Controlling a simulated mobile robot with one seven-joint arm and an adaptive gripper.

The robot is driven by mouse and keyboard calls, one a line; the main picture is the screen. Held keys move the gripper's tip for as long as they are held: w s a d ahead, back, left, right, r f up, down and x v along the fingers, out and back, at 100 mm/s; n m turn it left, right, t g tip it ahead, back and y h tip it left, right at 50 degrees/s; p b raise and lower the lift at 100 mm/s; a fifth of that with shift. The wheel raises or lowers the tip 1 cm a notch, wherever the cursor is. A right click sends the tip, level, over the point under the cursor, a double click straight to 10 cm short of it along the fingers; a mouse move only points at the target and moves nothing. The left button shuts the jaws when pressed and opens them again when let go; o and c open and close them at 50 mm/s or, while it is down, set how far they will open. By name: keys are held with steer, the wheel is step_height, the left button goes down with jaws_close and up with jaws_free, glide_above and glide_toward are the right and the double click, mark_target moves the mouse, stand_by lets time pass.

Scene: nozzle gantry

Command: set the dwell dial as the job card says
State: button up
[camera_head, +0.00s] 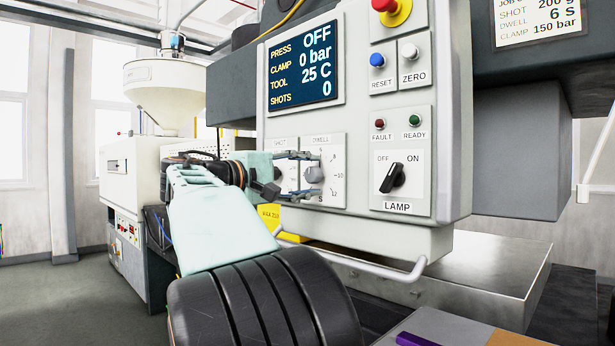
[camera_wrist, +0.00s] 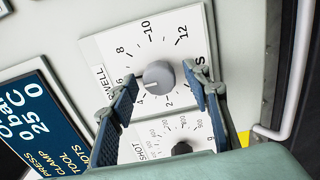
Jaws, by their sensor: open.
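The dwell dial is a round grey knob (camera_head: 314,174) on the control panel, also in the middle of the wrist view (camera_wrist: 158,76). Its printed scale runs from 2 to 12; I cannot make out its pointer. My gripper (camera_head: 305,172) is open, with one finger above and one below the knob in the head view. In the wrist view its fingertips (camera_wrist: 160,78) lie either side of the knob; I cannot tell whether they touch it. The job card (camera_head: 545,18) at the upper right reads shot 200 g, dwell 6 S, clamp 150 bar.
The shot dial (camera_wrist: 182,148) sits beside the dwell dial, close to my fingers. The display (camera_head: 302,66) reads press OFF. A black lamp switch (camera_head: 394,178) and reset button (camera_head: 377,60) are to the right. A grey handrail (camera_head: 350,262) runs below the panel.

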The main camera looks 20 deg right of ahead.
steer(key=v, duration=1.2)
